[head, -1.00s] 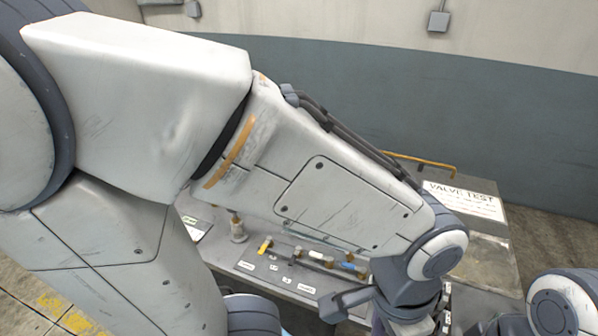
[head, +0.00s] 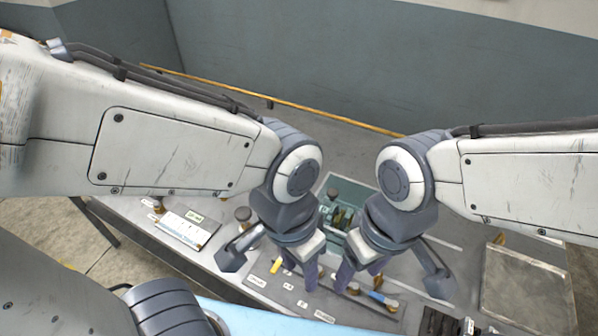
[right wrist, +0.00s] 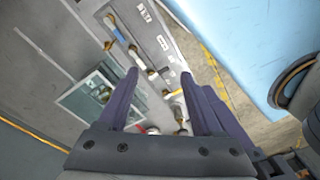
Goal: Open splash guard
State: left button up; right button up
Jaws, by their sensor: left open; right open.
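A clear, greenish pane that looks like the splash guard (head: 342,186) lies at the middle of the bench, over dark and green fittings. It also shows in the right wrist view (right wrist: 72,100), left of my fingers; its hinge and handle cannot be made out. My left gripper (head: 302,268) is open and points down over the bench, just in front and left of the pane. My right gripper (head: 360,270) is open beside it, partly covering the pane. Its two dark fingers (right wrist: 162,105) stand apart in the right wrist view with nothing clearly between them.
The grey bench (head: 130,212) carries a row of small valves with yellow and blue handles (head: 376,297) along its front. A labelled card (head: 188,228) lies at the left, a shallow metal tray (head: 522,285) at the right. A yellow rail (head: 300,108) runs behind. My grippers are close together.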

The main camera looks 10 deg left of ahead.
jog(key=w+a+r+p, duration=0.3)
jog(key=w+a, duration=0.1)
jog(key=w, duration=0.7)
jog(key=m+h+p, duration=0.1)
jog(key=m+p, duration=0.1)
jog(key=p, duration=0.1)
send_over(333, 191)
notch_tip(333, 191, down, 3)
notch_tip(333, 191, down, 10)
jog(key=shift+s+f+p, duration=0.1)
jog(key=shift+f+p, duration=0.1)
jog(key=shift+p, duration=0.95)
grip_shut()
